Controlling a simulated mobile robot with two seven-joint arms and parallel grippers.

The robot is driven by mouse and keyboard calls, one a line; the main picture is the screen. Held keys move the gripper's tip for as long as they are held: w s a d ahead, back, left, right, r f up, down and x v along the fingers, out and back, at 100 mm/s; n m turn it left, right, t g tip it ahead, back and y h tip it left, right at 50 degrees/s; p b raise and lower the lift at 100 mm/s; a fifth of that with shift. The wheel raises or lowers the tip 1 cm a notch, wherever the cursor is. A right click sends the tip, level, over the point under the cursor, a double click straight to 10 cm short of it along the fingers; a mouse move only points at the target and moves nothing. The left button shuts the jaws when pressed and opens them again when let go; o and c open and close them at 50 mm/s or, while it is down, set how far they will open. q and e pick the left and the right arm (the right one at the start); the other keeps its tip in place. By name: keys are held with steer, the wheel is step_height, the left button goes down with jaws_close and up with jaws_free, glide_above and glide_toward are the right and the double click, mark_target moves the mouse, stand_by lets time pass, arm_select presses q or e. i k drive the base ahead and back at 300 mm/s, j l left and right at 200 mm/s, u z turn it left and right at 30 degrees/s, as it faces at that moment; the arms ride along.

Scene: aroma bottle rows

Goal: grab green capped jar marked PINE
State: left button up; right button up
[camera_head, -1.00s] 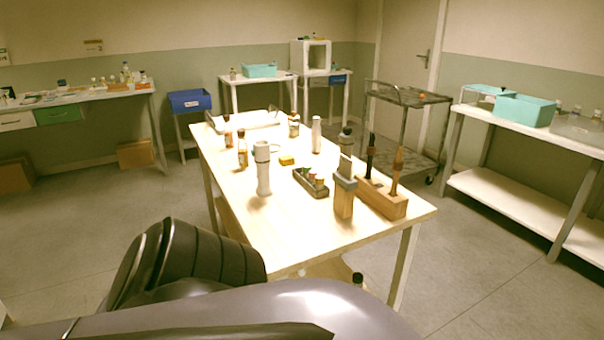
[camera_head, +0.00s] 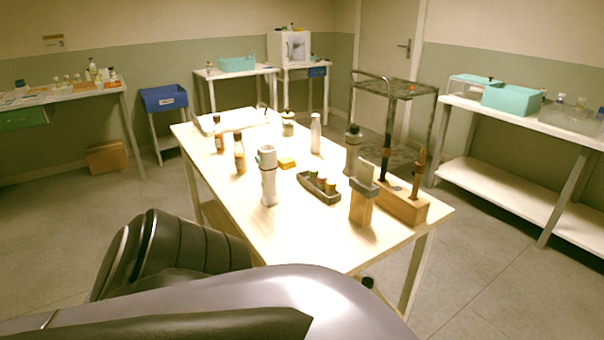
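No label reading PINE is legible, so I cannot tell which container is the PINE jar. A small dark tray (camera_head: 322,196) on the middle table holds several tiny jars (camera_head: 331,184), some with greenish tops. A wider jar (camera_head: 288,127) stands farther back, and two amber bottles with dark caps, a nearer one (camera_head: 240,157) and a farther one (camera_head: 219,138), stand at the left. Neither gripper is in view; only dark and grey parts of my body fill the bottom.
The pale table (camera_head: 215,175) also holds a yellow block (camera_head: 287,162), a silver bottle (camera_head: 315,135), a wooden block (camera_head: 361,207) and a wooden tool rack (camera_head: 402,207). A dark cart (camera_head: 425,115) stands behind. Side tables hold more bottles (camera_head: 112,75) and teal bins (camera_head: 508,97).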

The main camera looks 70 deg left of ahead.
mark_target(313, 172)
steer(key=k+j, duration=0.15)
steer(key=j, duration=0.2)
steer(key=k+j, duration=0.15)
steer(key=j, duration=0.2)
steer(key=k+j, duration=0.2)
steer(key=j, duration=0.2)
steer(key=k+j, duration=0.15)
steer(key=j, duration=0.2)
steer(key=k+j, duration=0.15)
steer(key=j, duration=0.2)
steer(key=k+j, duration=0.15)
steer(key=j, duration=0.2)
steer(key=k+j, duration=0.15)
steer(key=j, duration=0.25)
steer(key=k+j, duration=0.2)
steer(key=j, duration=0.15)
